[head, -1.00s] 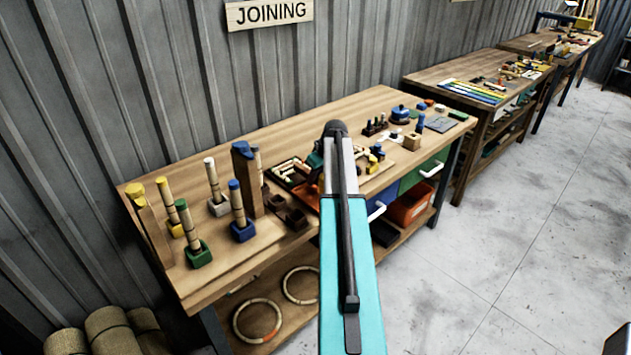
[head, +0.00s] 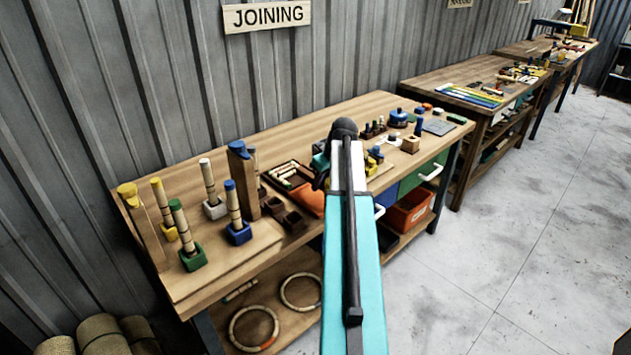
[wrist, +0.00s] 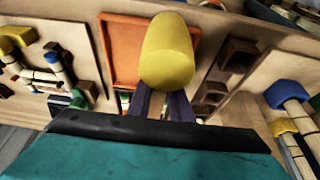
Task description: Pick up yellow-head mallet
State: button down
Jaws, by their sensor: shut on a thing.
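The yellow mallet head (wrist: 166,52) is large and close in the wrist view, in front of an orange tray. My gripper (wrist: 160,100) is shut on the mallet just below the head, with its dark fingers partly hidden by my wrist. The mallet's handle is mostly hidden. In the head view my arm covers the fingers and I cannot make out the mallet there.
The orange tray (head: 309,203) lies on the joining bench (head: 330,122) beside small dark boxes (head: 283,217). Upright poles in coloured blocks (head: 193,256) stand at the bench's left. A yellow and blue assembly (wrist: 52,70) shows at the wrist view's left.

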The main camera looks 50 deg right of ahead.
jog(key=s+a+b, duration=0.2)
jog(key=s+a, duration=0.2)
jog(key=s, duration=0.4)
jog(key=shift+r, duration=0.4)
jog(key=s+d+r+m+g+h+p, duration=0.4)
jog(key=s+d+r+m+g+p, duration=0.2)
jog(key=s+d+r+m+p, duration=0.9)
jog(key=s+d+r+m, duration=0.6)
jog(key=s+d+r, duration=0.3)
jog(key=s+r, duration=0.1)
jog(key=shift+s+d+p, duration=0.2)
jog(key=shift+s+p, duration=0.1)
jog(key=shift+s, duration=0.45)
jog(key=shift+w, duration=0.1)
